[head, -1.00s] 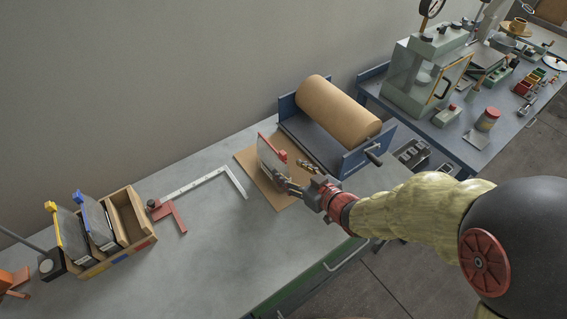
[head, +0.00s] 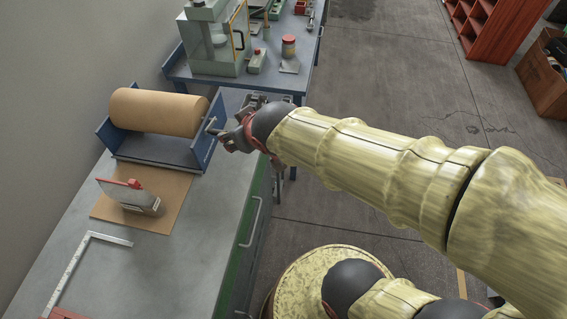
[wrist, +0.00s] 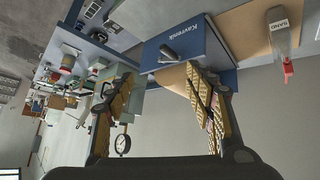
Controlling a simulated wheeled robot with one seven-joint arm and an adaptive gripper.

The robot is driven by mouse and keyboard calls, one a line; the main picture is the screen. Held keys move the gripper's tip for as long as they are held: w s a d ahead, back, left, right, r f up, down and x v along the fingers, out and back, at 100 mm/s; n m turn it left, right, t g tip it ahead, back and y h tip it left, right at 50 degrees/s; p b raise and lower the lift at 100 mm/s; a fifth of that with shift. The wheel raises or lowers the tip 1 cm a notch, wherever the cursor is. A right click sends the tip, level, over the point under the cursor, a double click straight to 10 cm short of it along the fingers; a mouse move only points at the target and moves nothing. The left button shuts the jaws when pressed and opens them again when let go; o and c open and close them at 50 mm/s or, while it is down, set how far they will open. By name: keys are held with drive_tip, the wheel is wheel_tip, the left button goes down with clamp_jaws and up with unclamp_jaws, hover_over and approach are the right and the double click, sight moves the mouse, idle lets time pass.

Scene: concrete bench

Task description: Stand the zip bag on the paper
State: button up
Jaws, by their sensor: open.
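The zip bag (head: 130,194), a pale clear pouch with a red clip along its top, stands upright on the brown paper (head: 166,214). In the upside-down wrist view the zip bag (wrist: 281,38) shows a SAND label near its base, and the paper (wrist: 238,38) lies under it. My gripper (head: 228,137) is off to the right of the bag, beside the roll holder and clear of the bag. In the wrist view my gripper (wrist: 160,100) has its fingers spread apart with nothing held between them.
A brown paper roll (head: 157,112) sits in a blue holder (head: 200,150) behind the paper, close to my gripper. A steel square (head: 72,268) lies in front on the bench. A second bench (head: 265,82) with a glass-sided cabinet (head: 214,40) stands beyond. Open floor lies to the right.

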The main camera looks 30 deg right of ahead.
drive_tip(key=s+d+r+m+g, duration=0.1)
drive_tip(key=s, duration=0.7)
drive_tip(key=s+d+r+m+g, duration=0.1)
drive_tip(key=s+d+r+g, duration=0.1)
drive_tip(key=s, duration=0.6)
drive_tip(key=shift+s+d+m, duration=0.15)
drive_tip(key=shift+m, duration=0.15)
drive_tip(key=shift+r, duration=0.1)
drive_tip(key=shift+c, duration=0.5)
